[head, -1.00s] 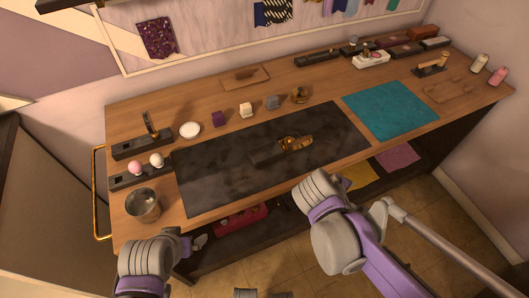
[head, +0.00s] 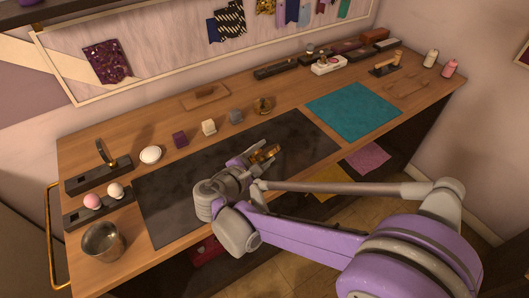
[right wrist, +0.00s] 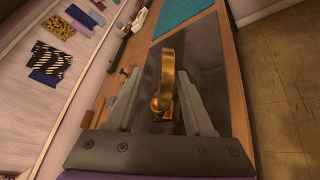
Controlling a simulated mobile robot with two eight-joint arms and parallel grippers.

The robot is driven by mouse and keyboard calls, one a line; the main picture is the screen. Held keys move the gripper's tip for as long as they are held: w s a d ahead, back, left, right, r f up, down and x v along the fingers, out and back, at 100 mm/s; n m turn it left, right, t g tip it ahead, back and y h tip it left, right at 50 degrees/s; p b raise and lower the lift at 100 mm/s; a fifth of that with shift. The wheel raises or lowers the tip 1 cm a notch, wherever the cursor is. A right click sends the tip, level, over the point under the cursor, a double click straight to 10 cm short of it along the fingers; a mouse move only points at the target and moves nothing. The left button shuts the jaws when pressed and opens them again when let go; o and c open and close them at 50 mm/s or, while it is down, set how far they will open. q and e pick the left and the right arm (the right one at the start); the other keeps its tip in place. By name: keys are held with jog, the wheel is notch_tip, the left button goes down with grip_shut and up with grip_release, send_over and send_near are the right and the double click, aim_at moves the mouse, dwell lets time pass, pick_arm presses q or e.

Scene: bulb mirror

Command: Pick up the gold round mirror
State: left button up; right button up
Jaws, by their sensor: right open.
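The gold round mirror (head: 265,154) stands on the dark mat (head: 290,130) at the middle of the workbench, partly hidden by my right gripper (head: 258,158). In the right wrist view the mirror (right wrist: 168,75) shows nearly edge-on, as a curved gold frame with a rounded gold foot. My right gripper (right wrist: 160,100) is open, with one finger on each side of the mirror's lower part. I cannot tell whether either finger touches it. My left gripper is not in view.
A teal cloth (head: 354,110) lies to the right of the mat. A metal cup (head: 103,241) stands at front left.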

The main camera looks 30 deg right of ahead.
aim_at(273, 147)
jog(key=x, duration=0.3)
jog(key=f+x, duration=0.1)
jog(key=x, duration=0.1)
jog(key=shift+w+d+f, duration=0.1)
jog(key=shift+w+d, duration=0.05)
jog(key=shift+d, duration=0.05)
grip_shut()
